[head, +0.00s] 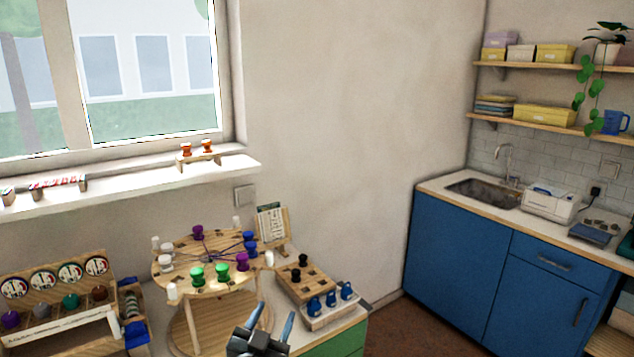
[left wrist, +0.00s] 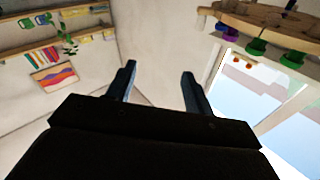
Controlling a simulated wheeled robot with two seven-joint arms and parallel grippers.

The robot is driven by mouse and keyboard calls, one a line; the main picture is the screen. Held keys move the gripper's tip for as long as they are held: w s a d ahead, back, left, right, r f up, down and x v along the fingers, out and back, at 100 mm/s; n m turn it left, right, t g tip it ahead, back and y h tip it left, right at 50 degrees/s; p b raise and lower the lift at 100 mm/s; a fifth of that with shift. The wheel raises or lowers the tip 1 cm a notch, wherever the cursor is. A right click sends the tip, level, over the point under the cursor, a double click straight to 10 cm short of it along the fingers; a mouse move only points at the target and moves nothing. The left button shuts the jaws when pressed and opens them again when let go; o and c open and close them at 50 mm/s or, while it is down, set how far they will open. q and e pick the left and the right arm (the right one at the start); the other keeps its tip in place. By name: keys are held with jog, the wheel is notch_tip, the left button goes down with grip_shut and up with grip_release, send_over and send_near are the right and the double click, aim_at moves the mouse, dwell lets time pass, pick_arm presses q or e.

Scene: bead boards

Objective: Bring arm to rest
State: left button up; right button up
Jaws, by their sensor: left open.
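My left gripper (head: 270,326) is low in the middle of the head view, in front of the round wooden bead board (head: 222,262). Its two blue-grey fingers stand apart with nothing between them. In the left wrist view the gripper (left wrist: 158,82) is also open and empty, with wall behind the fingers. My right gripper is in neither view.
A wooden block with holes (head: 306,284) and a tray of blue pieces (head: 335,308) stand right of the board. A rack with round dials (head: 50,318) stands at the left. A window sill (head: 130,185) runs behind. Blue cabinets (head: 460,265) stand at the right, past open floor.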

pick_arm(q)
jog(key=s+a+f+n+g+y, duration=0.1)
jog(key=s+a+f+g+y, duration=0.15)
jog(key=f, duration=0.25)
jog(key=s+a+f+n+g+y, duration=0.1)
jog(key=s+a+f+g, duration=0.15)
jog(key=f, duration=0.35)
jog(key=s+a+f+n+g+y, duration=0.1)
jog(key=s+a+f+g, duration=0.35)
jog(key=s+f, duration=0.6)
jog(key=s+a+f+g, duration=0.3)
jog(key=s+f+g, duration=0.4)
jog(key=s, duration=0.7)
jog(key=s+d+f, duration=0.2)
jog(key=f, duration=1.6)
jog(key=s+d+f+g, duration=0.1)
jog(key=s+d+f, duration=0.1)
jog(key=f, duration=1.7)
jog(key=shift+s, duration=0.15)
jog(key=shift+d, duration=0.15)
